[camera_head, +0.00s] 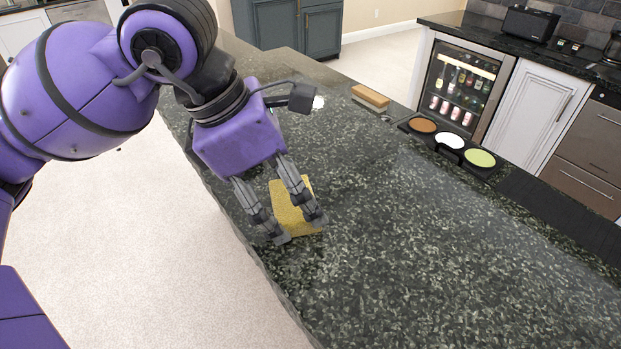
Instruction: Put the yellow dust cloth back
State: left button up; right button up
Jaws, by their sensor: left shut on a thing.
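The yellow dust cloth (287,211) is at the near left part of the dark speckled counter (420,260). My left gripper (299,231) reaches down over it from the upper left and is shut on the cloth, with a finger on either side. The fingers cover parts of the cloth's edges. I cannot tell whether the cloth rests on the counter or is just above it. My right gripper is not in view.
A wood-backed brush or block (370,97) lies near the far edge. A black tray (466,153) with brown, white and green discs stands right of it. The counter's middle and front are clear.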

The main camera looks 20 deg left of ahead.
pick_arm(q)
jog(key=o, duration=1)
jog(key=v, duration=1.2)
jog(key=shift+d, duration=0.1)
